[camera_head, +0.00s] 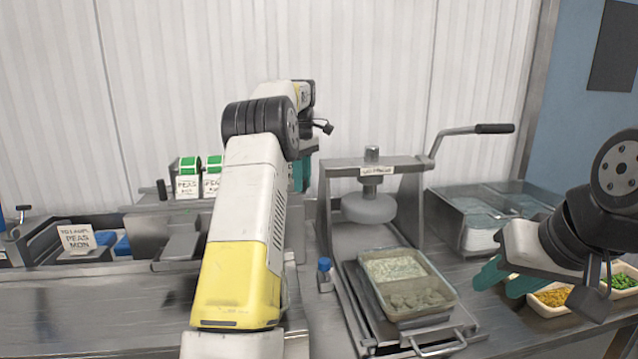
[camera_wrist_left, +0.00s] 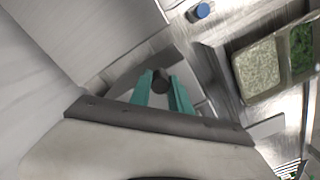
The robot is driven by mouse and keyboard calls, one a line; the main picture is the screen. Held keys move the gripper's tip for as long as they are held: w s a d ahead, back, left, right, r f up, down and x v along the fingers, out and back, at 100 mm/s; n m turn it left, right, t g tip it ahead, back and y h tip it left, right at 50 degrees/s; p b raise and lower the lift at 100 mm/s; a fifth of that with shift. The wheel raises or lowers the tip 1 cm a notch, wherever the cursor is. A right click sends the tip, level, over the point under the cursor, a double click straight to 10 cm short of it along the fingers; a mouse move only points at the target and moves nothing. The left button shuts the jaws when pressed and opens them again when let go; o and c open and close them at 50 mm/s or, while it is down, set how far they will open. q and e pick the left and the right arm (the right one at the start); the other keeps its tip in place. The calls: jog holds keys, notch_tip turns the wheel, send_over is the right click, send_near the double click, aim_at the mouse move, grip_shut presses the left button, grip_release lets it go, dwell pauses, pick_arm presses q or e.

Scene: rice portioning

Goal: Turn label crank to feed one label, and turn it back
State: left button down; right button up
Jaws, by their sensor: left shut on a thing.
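In the head view my left arm hides the crank, and only a little of my left gripper's teal (camera_head: 301,172) shows beside the arm. My right gripper (camera_head: 503,284) is at the right, with its teal fingers apart and nothing seen between them.
A press (camera_head: 372,170) with a long lever stands at the centre. A clear tray (camera_head: 452,296) with rice and another food sits before it. A blue-capped item (camera_head: 324,264) stands beside the press. Small food trays (camera_head: 545,308) are under my right gripper. The front left counter is clear.

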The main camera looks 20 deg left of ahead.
pick_arm(q)
jog(key=n, duration=0.1)
jog(key=w+n, duration=0.1)
jog(key=shift+a+n, duration=0.3)
jog(key=shift+n, duration=0.1)
jog(key=shift+w+a+n, duration=0.3)
jog(key=shift+n, duration=0.5)
jog(key=shift+w+a+n, duration=0.25)
jog(key=shift+n, duration=0.55)
jog(key=c, duration=1.2)
grip_release()
